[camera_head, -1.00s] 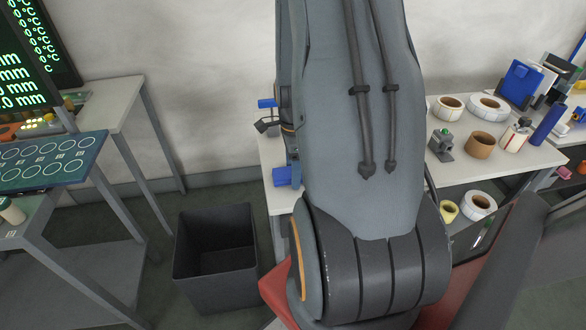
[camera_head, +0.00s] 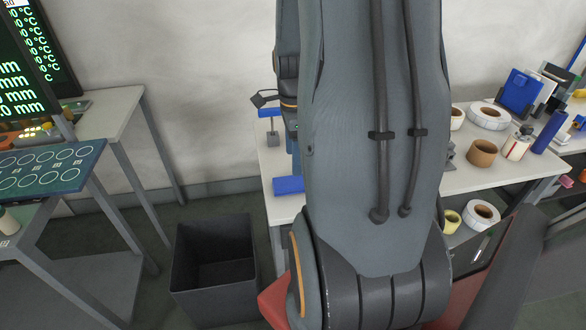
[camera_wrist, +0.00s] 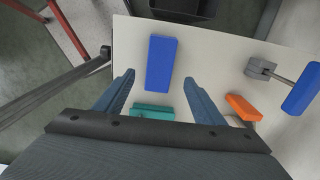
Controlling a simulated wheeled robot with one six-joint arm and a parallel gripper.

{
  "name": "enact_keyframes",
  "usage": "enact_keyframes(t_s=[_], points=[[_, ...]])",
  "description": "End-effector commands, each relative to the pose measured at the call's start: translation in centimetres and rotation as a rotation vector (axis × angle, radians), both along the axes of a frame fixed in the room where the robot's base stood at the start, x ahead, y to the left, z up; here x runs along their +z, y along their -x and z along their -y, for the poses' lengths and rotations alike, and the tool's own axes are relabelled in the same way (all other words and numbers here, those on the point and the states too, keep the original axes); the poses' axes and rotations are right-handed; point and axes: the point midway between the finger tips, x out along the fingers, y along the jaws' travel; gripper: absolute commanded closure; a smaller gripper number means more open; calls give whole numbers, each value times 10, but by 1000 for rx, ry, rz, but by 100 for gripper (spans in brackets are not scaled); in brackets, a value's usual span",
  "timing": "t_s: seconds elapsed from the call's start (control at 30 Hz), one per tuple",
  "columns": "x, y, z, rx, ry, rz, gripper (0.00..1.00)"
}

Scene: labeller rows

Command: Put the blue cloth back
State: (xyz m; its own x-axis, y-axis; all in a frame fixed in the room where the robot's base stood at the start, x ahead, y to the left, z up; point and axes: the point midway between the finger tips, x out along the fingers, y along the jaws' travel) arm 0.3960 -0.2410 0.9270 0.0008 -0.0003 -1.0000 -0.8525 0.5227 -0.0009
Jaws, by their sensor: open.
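A flat blue rectangular piece, which looks like the folded blue cloth (camera_wrist: 161,63), lies on the pale table (camera_wrist: 215,65) in the wrist view. It also shows at the table's left edge in the head view (camera_head: 288,185). My gripper (camera_wrist: 160,93) is open and empty above the table. In the wrist view its fingers point toward the blue piece, which lies ahead of the gap between them. I cannot tell the height between them. My arm hides the fingertips in the head view.
A teal block (camera_wrist: 153,112) and an orange block (camera_wrist: 243,107) lie near the fingers. A blue-ended tool on a grey base (camera_wrist: 300,90) stands at right. A dark open bin (camera_head: 215,265) stands on the floor. Label rolls (camera_head: 488,115) sit on the table's right part.

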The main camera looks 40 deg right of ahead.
Motion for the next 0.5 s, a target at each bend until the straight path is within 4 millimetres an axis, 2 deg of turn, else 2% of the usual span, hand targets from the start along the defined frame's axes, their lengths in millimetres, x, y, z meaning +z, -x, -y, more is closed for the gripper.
enact_keyframes(t_s=[0.2,0.5], points=[[26,0,0,0,1,1,37],[34,-1,-5,34,1,1,37]])
